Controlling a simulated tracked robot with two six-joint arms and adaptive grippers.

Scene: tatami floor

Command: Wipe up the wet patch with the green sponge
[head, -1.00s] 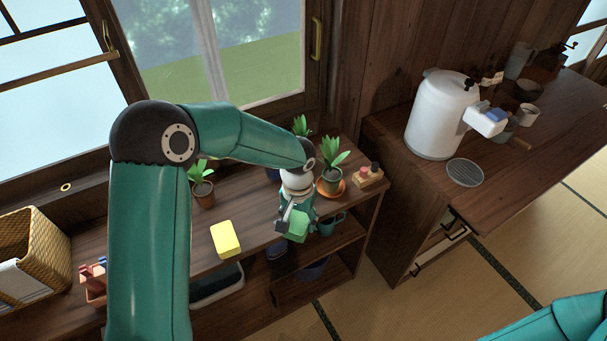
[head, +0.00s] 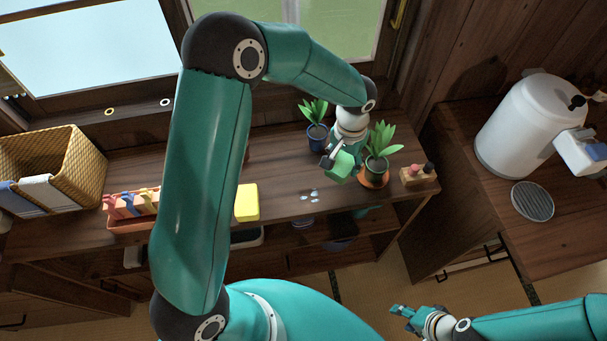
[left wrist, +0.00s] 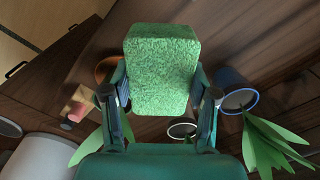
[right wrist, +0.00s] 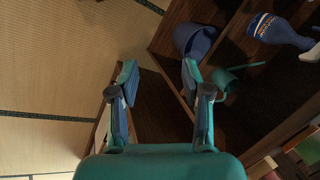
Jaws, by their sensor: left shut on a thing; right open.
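The green sponge (head: 341,168) is held by my left gripper (head: 338,158) above the shelf top, beside the potted plant on an orange saucer. In the left wrist view the sponge (left wrist: 162,68) sits between both fingers, which are shut on it. The wet patch (head: 310,196) shows as a few small pale droplets near the shelf's front edge, to the left of and nearer than the sponge. My right gripper (head: 408,312) is open and empty, low in front of the shelf; its spread fingers (right wrist: 158,85) show in the right wrist view.
A yellow sponge (head: 246,203) lies left of the droplets. A blue-potted plant (head: 317,136) stands behind them, the orange-saucer plant (head: 378,155) to the right, then a small wooden block with bottles (head: 419,177). A wicker basket (head: 75,160) is far left.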

